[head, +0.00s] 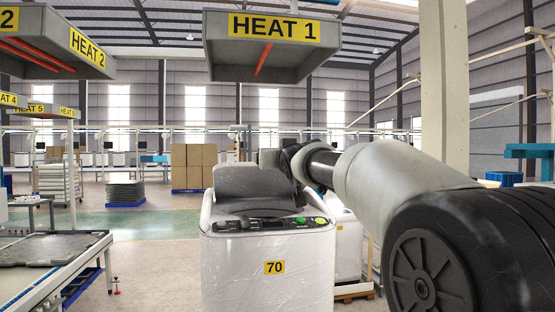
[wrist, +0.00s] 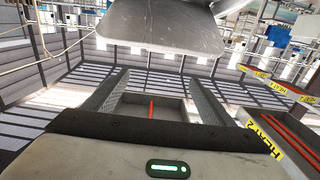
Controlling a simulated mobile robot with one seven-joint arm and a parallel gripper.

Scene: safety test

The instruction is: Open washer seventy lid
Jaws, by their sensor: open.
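The washer (head: 266,262) is white, looks wrapped in clear film, and bears a yellow label reading 70. A control panel with a green and a yellow button runs along its top edge. Its dark grey lid (head: 250,185) stands up from the top in angled panels; how far it is open I cannot tell. In the wrist view the grey lid panel (wrist: 160,30) fills the top, beyond my fingertips. My gripper (wrist: 155,78) is open with nothing between its fingers. In the head view it is at the lid's upper right, its fingers mostly hidden.
A HEAT 1 hood (head: 270,55) hangs above, beyond the washer. A work table (head: 60,262) stands at the left. Another white machine on a pallet (head: 352,291) is close behind at the right. Brown boxes (head: 194,167) are stacked farther back. Open floor lies left of the washer.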

